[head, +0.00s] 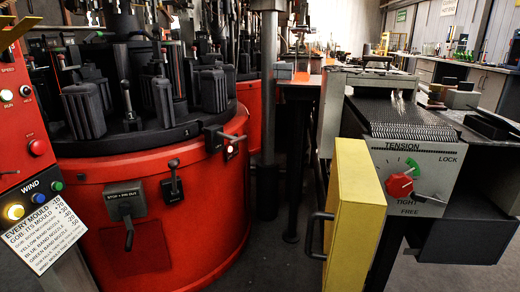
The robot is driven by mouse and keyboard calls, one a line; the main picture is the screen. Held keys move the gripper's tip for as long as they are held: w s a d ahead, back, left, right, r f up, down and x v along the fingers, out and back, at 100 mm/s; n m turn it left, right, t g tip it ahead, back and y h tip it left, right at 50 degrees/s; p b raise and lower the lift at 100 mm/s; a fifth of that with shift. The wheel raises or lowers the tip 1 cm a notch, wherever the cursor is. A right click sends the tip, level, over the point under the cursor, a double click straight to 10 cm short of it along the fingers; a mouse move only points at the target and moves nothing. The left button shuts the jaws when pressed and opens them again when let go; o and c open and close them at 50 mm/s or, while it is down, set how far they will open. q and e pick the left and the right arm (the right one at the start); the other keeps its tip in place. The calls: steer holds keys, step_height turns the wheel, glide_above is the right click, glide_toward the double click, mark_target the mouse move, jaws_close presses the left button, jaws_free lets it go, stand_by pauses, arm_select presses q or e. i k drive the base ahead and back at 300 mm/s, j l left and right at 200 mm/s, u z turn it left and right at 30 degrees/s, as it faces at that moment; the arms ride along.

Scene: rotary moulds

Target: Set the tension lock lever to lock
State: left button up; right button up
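The tension panel (415,180) is a pale plate on the end of the machine at the right, marked TENSION, LOCK, TIGHT and FREE. A metal lever (431,199) on it points right and slightly down, with its tip below the LOCK word at the upper right and to the right of the FREE word at the bottom. A round red knob (400,186) with a green patch above it sits at the lever's left end. Neither of my grippers shows in the head view.
A yellow panel (357,205) with a black handle (315,235) stands just left of the tension panel. A red rotary mould machine (150,220) fills the left, with a control post (30,150) beside it. Dark floor (285,265) shows between the machines.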

mark_target(429, 201)
steer(key=z, duration=1.25)
